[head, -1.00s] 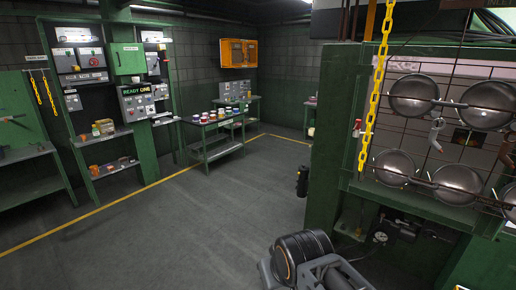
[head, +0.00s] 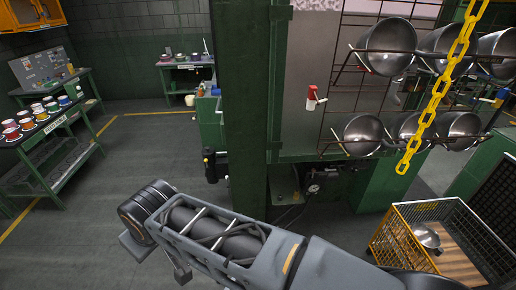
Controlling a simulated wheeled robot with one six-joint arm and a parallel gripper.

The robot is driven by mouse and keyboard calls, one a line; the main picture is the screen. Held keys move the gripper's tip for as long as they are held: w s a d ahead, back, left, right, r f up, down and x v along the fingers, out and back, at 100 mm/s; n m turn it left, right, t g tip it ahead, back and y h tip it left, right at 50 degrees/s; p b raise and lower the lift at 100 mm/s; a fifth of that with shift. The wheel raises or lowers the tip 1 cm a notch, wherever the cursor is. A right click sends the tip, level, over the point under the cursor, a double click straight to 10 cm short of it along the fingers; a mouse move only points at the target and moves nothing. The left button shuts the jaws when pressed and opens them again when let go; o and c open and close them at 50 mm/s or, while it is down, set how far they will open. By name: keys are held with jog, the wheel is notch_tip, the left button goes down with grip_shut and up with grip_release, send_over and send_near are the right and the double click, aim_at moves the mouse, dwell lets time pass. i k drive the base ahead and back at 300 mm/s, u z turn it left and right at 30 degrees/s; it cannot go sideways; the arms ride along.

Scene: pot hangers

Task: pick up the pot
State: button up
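Several shiny metal pots hang in two rows on a dark wire rack (head: 342,95) at the upper right. The upper row has a left pot (head: 385,46), a middle pot (head: 440,48) and a right pot (head: 497,52). The lower row has a left pot (head: 362,134), a middle pot (head: 408,130) and a right pot (head: 459,130). Another pot (head: 427,236) lies in a yellow wire cart (head: 393,216) at the lower right. My grey arm reaches leftward across the bottom, apart from the rack. I cannot make out my gripper's fingers.
A yellow chain (head: 437,95) hangs in front of the pots. A green post (head: 240,110) stands left of the rack. A table with colourful cans (head: 32,122) is at the left. The floor between them is clear.

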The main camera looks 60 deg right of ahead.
aim_at(431, 240)
jog(key=z, duration=4.05)
jog(key=i, duration=0.95)
jog(key=z, duration=0.05)
